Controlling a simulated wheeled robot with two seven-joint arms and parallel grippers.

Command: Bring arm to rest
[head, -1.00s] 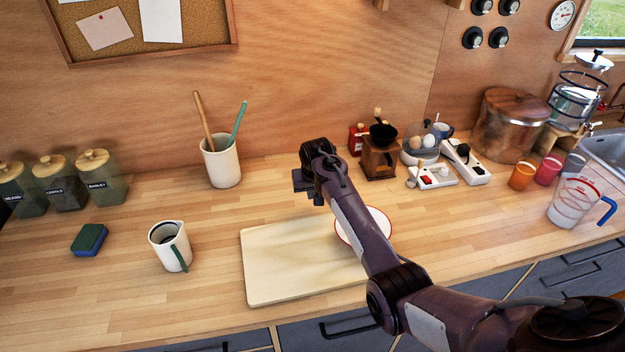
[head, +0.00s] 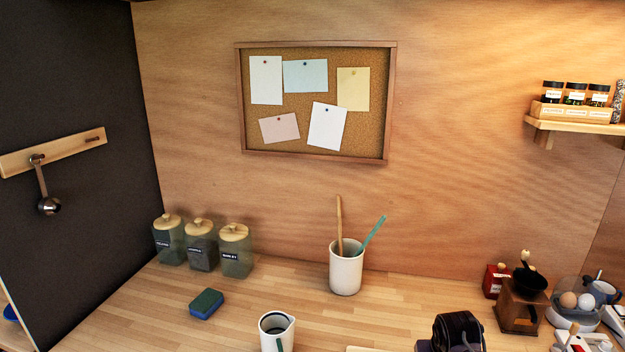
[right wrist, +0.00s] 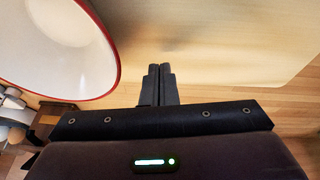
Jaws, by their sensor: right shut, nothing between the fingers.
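My right gripper (right wrist: 158,84) is shut and empty in the right wrist view, its two fingers pressed together. Past the fingers lies the pale cutting board (right wrist: 225,40). A white plate or bowl with a red rim (right wrist: 60,40) is close by at the upper left of that view. My left arm and gripper are not in view.
On the wooden counter stand a white jug (head: 277,333), a sponge (head: 206,304), a utensil crock (head: 346,270), several lidded jars (head: 201,246) and a coffee grinder (head: 520,305). A cork board (head: 316,102) hangs on the wall. The counter between sponge and crock is clear.

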